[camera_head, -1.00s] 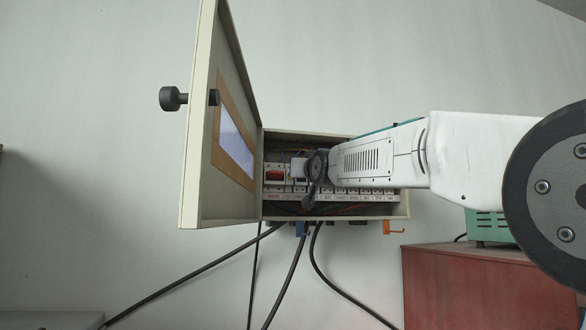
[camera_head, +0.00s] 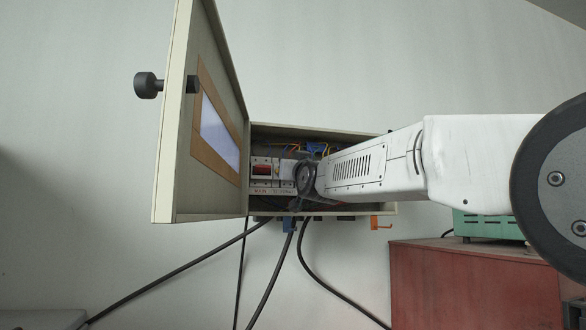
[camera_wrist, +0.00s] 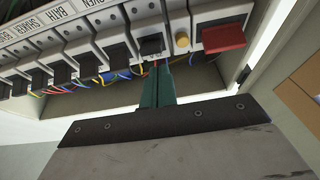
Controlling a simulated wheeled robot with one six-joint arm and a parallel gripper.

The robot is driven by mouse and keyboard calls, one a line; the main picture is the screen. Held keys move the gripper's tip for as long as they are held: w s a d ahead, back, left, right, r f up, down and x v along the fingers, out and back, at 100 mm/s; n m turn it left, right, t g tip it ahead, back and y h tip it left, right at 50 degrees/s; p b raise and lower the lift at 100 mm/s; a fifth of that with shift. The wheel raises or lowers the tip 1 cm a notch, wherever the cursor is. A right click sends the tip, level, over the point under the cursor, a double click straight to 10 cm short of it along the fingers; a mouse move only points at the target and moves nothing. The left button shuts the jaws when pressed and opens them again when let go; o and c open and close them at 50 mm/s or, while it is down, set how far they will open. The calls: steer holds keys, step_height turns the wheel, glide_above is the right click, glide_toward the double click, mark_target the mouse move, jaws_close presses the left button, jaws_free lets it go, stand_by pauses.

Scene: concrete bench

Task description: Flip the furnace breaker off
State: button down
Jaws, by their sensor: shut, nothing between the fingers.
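The open breaker box (camera_head: 345,210) is on the wall in the head view, with a red main switch (camera_head: 262,170) at its left end. In the wrist view a row of black-levered breakers (camera_wrist: 85,65) runs to the left of a yellow button (camera_wrist: 182,41) and the red main switch (camera_wrist: 222,37). Some labels read BATH and SHAKER; I cannot read a furnace label. My gripper (camera_wrist: 157,82) is shut and empty, its green fingers just below the black lever (camera_wrist: 151,45) beside the yellow button. Contact is unclear. The head view hides the fingertips behind my arm.
The box door (camera_head: 200,90) stands open at the left, its dark knob (camera_head: 146,86) sticking out. Black cables (camera_head: 275,270) hang below the box. An orange hook (camera_head: 376,222) is under its right end. A red cabinet (camera_head: 450,285) carries a green device (camera_head: 485,225).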

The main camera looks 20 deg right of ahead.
steer(key=v, duration=0.9)
steer(key=shift+s, duration=0.25)
steer(key=shift+f, duration=0.1)
steer(key=s+f+g+y, duration=0.1)
steer(key=s+f+g, duration=0.6)
steer(key=f, duration=0.7)
steer(key=s+f+g, duration=0.5)
steer(key=s+f, duration=0.4)
steer(key=f, duration=0.4)
steer(key=s+d+f+g, duration=0.1)
steer(key=s+f+g, duration=0.3)
steer(key=s+f, duration=0.4)
steer(key=s+d+f+g+h, duration=0.1)
steer(key=s+f+g, duration=0.3)
steer(key=s+f, duration=0.5)
steer(key=s, duration=0.6)
steer(key=shift+d+g, duration=0.2)
steer(key=shift+g, duration=0.2)
